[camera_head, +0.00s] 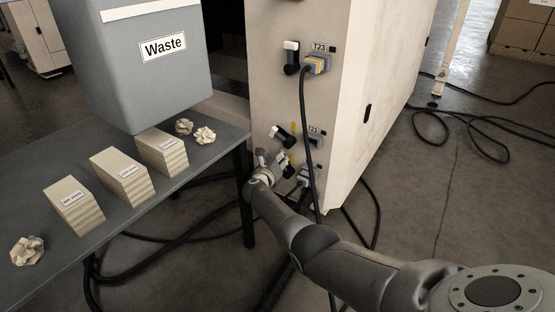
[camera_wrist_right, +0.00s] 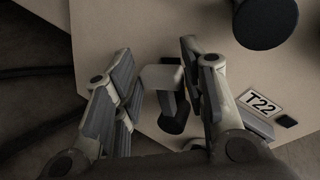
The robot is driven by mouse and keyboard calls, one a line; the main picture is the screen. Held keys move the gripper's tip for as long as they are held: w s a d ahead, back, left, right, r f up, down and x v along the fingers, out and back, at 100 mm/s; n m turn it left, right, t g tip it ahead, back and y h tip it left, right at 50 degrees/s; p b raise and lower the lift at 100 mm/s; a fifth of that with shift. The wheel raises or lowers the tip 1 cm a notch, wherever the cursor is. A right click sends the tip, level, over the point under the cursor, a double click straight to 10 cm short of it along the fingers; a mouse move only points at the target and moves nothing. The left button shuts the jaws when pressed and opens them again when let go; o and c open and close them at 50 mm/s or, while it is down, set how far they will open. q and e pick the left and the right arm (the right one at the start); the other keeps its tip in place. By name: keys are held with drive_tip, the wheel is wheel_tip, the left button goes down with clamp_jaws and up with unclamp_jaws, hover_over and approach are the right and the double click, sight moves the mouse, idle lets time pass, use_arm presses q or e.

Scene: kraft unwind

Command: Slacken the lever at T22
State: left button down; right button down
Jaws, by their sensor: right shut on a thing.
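The lever at T22 has a pale grey end (camera_wrist_right: 160,77) and a dark body (camera_wrist_right: 173,112) in the right wrist view. The T22 label (camera_wrist_right: 260,103) is to the right of it. My right gripper (camera_wrist_right: 158,84) is shut on the lever's pale end, with a finger on each side. In the head view my right gripper (camera_head: 270,170) is low on the cabinet face and hides most of this lever. My left gripper is not in view.
The cabinet (camera_head: 274,90) has another lever (camera_head: 291,58) by the T23 label (camera_head: 319,47) and a middle lever (camera_head: 285,136). A black cable (camera_head: 305,120) hangs close to my right gripper. A table (camera_head: 110,222) with stacked blocks and a Waste bin (camera_head: 140,75) stands left.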

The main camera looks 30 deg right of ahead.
drive_tip(key=shift+d, duration=0.1)
idle(0.4)
drive_tip(key=c, duration=1.2)
unclamp_jaws()
drive_tip(key=shift+o, duration=0.2)
